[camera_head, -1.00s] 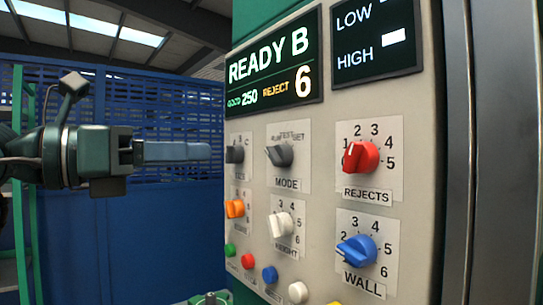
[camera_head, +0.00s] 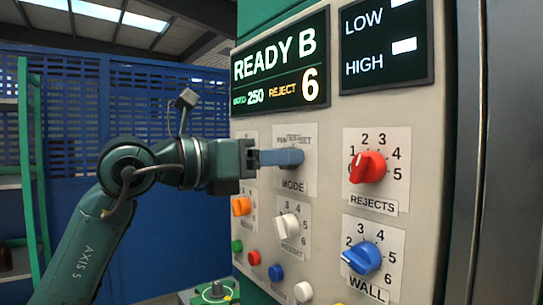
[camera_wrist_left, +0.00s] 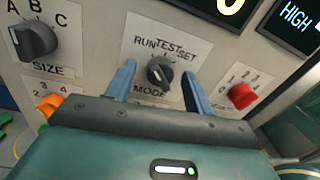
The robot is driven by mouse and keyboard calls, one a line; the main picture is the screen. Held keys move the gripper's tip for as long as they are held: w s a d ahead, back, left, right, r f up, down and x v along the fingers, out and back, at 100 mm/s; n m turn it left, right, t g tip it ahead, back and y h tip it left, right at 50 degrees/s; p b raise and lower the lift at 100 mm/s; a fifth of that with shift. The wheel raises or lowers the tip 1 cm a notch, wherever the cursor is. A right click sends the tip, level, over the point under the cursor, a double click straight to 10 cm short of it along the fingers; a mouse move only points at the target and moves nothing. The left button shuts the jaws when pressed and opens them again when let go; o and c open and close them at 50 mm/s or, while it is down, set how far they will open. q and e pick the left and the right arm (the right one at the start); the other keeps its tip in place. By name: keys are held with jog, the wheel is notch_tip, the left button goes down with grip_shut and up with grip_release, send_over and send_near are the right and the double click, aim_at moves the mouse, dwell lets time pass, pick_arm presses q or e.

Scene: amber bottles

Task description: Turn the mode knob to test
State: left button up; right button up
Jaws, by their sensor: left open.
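The dark grey mode knob (camera_wrist_left: 159,72) sits on a white plate marked RUN, TEST, SET on the panel. In the left wrist view its light mark seems to lie toward the upper left, on the RUN side, but it is small. My left gripper (camera_wrist_left: 158,67) is open, with one blue finger on each side of the knob and a gap showing on both sides. In the head view the left gripper (camera_head: 298,157) is in front of the MODE plate (camera_head: 293,186), and its finger hides most of the knob. My right gripper is not in view.
The grey size knob (camera_wrist_left: 33,40) is left of the fingers, and the red rejects knob (camera_head: 368,167) is to the right. The orange knob (camera_head: 240,206), white weight knob (camera_head: 287,227) and blue wall knob (camera_head: 362,258) sit lower. The display (camera_head: 281,72) reads READY B.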

pick_arm(q)
jog(key=c, duration=1)
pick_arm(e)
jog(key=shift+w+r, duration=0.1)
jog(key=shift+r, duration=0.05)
pick_arm(q)
jog(key=shift+s+m+y+b, duration=0.1)
jog(key=shift+m+y+b, duration=0.2)
jog(key=shift+m+b, duration=2.6)
pick_arm(e)
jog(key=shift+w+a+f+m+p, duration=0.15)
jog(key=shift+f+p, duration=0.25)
jog(key=shift+p, duration=0.25)
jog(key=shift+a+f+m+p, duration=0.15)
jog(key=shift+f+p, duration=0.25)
jog(key=shift+p, duration=0.25)
pick_arm(q)
jog(key=m, duration=0.3)
jog(key=shift+r, duration=0.1)
jog(key=o, duration=1)
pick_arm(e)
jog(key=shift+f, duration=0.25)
